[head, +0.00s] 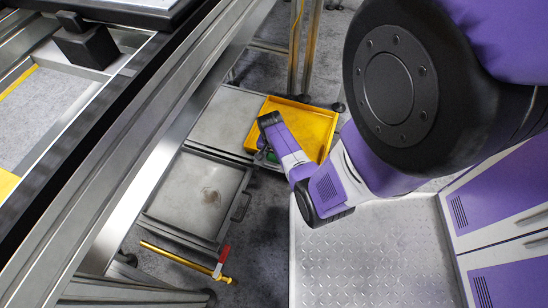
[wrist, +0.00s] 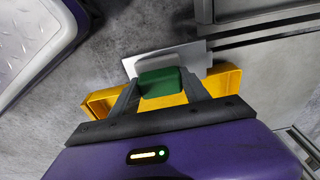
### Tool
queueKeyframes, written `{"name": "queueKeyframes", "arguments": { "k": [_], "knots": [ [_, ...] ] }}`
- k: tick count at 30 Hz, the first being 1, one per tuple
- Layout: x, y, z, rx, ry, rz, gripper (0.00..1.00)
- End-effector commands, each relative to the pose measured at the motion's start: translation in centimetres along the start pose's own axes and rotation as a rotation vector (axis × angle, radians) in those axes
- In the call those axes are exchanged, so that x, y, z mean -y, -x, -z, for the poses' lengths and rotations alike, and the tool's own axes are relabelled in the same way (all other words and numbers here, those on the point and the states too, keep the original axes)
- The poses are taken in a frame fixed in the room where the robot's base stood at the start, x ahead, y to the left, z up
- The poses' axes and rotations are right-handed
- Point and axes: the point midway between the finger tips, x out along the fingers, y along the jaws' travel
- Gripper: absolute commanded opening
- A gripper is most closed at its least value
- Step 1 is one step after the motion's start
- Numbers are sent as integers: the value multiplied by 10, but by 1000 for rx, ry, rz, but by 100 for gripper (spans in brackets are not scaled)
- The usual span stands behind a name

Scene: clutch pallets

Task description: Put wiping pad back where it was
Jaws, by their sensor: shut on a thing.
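My gripper (wrist: 160,88) is shut on a green block, which I take to be the wiping pad (wrist: 161,78). One finger is on each side of it. The yellow tray also shows in the wrist view (wrist: 100,103), partly hidden behind my gripper. A pale flat piece (wrist: 165,58) lies just beyond the green pad. I cannot tell whether it is joined to the pad or touches the tray.
A grey metal tray (head: 165,205) lies left of and nearer than the yellow tray. A yellow bar with a red handle (head: 221,262) lies low at the front. Metal frame rails (head: 150,130) run along the left. Upright posts (head: 306,55) stand behind the yellow tray.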

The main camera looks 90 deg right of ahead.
Motion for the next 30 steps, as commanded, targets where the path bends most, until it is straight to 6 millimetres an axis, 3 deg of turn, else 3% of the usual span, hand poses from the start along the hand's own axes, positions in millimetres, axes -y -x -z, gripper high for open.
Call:
{"name": "queueKeyframes", "arguments": {
  "k": [7, 8, 11, 23, 30],
  "knots": [
    [0, -3, -1, 1, 1, 0, 16],
    [0, -2, -1, 1, 0, -1, 58],
    [0, -2, -1, 1, 0, -1, 76],
    [0, 4, 0, 1, 0, 0, 76],
    [0, 47, 0, -1, 2, 1, 76]
  ]
}}
